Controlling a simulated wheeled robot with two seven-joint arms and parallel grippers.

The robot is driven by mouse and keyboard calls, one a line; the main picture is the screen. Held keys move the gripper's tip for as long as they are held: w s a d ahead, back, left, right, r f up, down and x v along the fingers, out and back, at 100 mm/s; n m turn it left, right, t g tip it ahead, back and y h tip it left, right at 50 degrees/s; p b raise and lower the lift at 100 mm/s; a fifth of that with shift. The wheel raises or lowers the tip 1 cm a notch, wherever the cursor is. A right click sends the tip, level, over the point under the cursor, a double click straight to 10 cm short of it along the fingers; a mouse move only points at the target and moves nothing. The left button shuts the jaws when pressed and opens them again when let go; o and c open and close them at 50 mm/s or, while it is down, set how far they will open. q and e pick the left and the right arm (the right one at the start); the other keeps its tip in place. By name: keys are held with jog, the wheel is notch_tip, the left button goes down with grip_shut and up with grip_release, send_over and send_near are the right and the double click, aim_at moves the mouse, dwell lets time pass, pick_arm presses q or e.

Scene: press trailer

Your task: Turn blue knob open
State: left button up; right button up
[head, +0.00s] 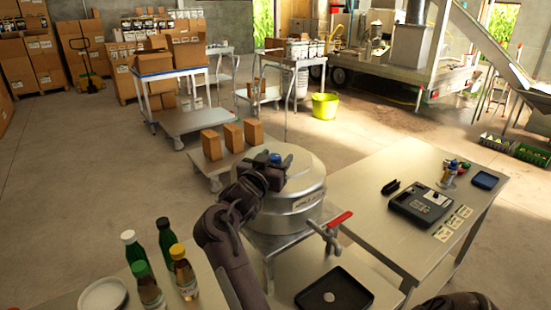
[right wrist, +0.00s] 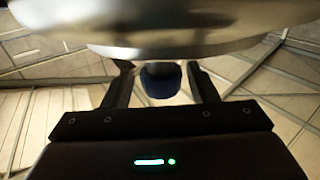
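The blue knob (head: 276,157) is on top of the round steel tank (head: 308,200). My right gripper (head: 277,168) is at the tank's top, at the knob. In the right wrist view the dark blue knob (right wrist: 161,82) stands between the two fingers of my right gripper (right wrist: 160,88). The fingers are apart, with a narrow gap visible on each side of the knob. The tank's shiny metal fills the top of that view. The gripper hides part of the knob in the head view. My left gripper is not in view.
A red-handled tap (head: 335,222) sticks out of the tank's front above a black tray (head: 334,292). Bottles (head: 183,272) and a white plate (head: 102,294) stand at lower left. A steel table (head: 405,165) with a card terminal (head: 421,204) is at right. Three cartons (head: 233,137) stand behind.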

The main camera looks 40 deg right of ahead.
jog(key=shift+a, duration=0.25)
jog(key=c, duration=0.5)
jog(key=shift+d, duration=0.1)
jog(key=shift+c, duration=1.9)
jog(key=shift+f, duration=0.1)
jog(key=shift+s+n+t+y, duration=0.1)
jog(key=shift+n+t+y, duration=0.2)
jog(key=shift+n+t, duration=0.3)
jog(key=shift+d+n+t+y+b, duration=0.1)
jog(key=shift+n+t+y+b, duration=0.2)
jog(key=shift+n+t+y, duration=0.6)
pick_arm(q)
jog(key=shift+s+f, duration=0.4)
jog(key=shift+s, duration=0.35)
pick_arm(e)
jog(key=shift+t, duration=0.5)
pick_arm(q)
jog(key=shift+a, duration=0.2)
